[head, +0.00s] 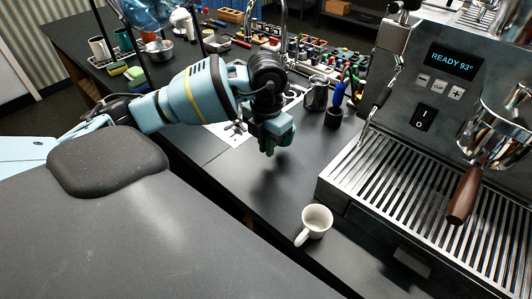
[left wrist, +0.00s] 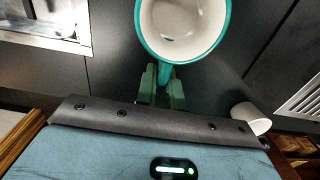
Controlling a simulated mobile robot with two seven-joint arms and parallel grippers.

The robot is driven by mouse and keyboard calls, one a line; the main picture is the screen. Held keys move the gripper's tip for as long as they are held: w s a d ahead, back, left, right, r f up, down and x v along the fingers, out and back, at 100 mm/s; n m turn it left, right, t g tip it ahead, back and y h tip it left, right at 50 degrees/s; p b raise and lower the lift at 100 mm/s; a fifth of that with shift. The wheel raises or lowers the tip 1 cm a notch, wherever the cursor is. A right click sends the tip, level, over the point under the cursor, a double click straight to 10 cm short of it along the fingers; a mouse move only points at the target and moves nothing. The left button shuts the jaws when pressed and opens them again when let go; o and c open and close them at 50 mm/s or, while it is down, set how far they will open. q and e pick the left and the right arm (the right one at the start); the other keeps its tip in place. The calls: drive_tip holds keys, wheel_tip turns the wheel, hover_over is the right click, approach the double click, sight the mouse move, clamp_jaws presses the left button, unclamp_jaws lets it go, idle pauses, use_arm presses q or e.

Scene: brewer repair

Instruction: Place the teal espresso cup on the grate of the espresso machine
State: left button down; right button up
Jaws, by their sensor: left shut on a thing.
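The teal espresso cup (left wrist: 141,30) has a white inside and shows from above in the left wrist view. My left gripper (left wrist: 163,90) is shut on it at the handle side. In the head view my left gripper (head: 271,148) hangs over the black counter, left of the espresso machine (head: 408,118); I cannot clearly tell the cup from the fingers there. The slatted metal grate (head: 400,185) lies at the machine's front, and its edge also shows in the left wrist view (left wrist: 303,105). The grate's visible part is bare. My right gripper is not in view.
A white cup (head: 318,217) stands on the counter (head: 225,180) just left of the grate. A portafilter with a wooden handle (head: 465,195) juts over the grate's right part. A dark holder with blue-handled tools (head: 334,115) and a metal pitcher (head: 316,95) stand behind.

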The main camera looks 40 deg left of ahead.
sight(266, 164)
use_arm(q)
drive_tip(key=shift+s+f, duration=0.1)
drive_tip(key=shift+f, duration=1.45)
drive_tip(key=shift+f, duration=0.15)
drive_tip(key=c, duration=1.5)
unclamp_jaws()
